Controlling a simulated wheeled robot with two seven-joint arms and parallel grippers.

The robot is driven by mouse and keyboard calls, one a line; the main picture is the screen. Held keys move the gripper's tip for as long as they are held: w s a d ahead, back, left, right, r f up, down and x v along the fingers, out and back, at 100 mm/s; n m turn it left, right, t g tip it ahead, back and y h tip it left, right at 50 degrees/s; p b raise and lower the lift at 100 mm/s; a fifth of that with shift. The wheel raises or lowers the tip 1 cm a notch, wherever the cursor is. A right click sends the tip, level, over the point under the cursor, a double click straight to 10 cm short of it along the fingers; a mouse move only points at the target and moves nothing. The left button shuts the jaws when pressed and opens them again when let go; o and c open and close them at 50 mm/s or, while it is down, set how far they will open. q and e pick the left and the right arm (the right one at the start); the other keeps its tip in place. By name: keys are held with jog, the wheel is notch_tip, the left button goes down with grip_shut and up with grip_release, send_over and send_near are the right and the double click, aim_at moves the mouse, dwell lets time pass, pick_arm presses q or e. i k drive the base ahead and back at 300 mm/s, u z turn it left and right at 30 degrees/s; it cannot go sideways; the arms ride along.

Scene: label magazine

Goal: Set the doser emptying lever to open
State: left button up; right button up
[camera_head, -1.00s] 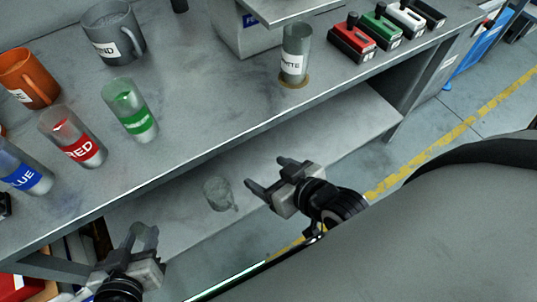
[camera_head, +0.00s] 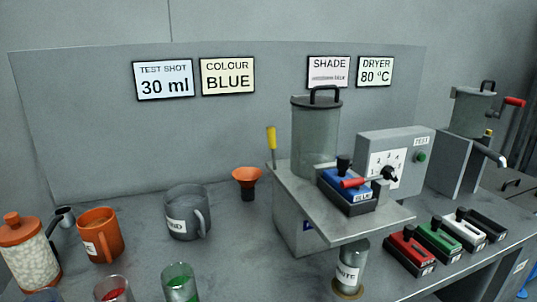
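The doser stands right of centre on the bench, with a clear lidded hopper (camera_head: 315,135) on a grey stand (camera_head: 295,190). A lever with a yellow handle (camera_head: 271,138) stands upright at the stand's left edge. A red handle (camera_head: 354,183) lies roughly level on the blue block (camera_head: 343,190) under the hopper. No label shows which is the emptying lever, and no open or shut mark is readable. Under the stand's shelf is a clear cup labelled WHITE (camera_head: 350,265), partly cut by the shelf. Neither gripper is in view.
A grey control box (camera_head: 395,160) with a dial and green button is right of the hopper. Red (camera_head: 408,252), green, white and black blocks lie right. Left are a grey mug (camera_head: 188,215), orange mug (camera_head: 99,235), orange funnel (camera_head: 247,180) and pellet jar (camera_head: 30,255).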

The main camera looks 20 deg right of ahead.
aim_at(271, 133)
jog(key=u, duration=0.7)
jog(key=k, duration=1)
jog(key=z, duration=0.1)
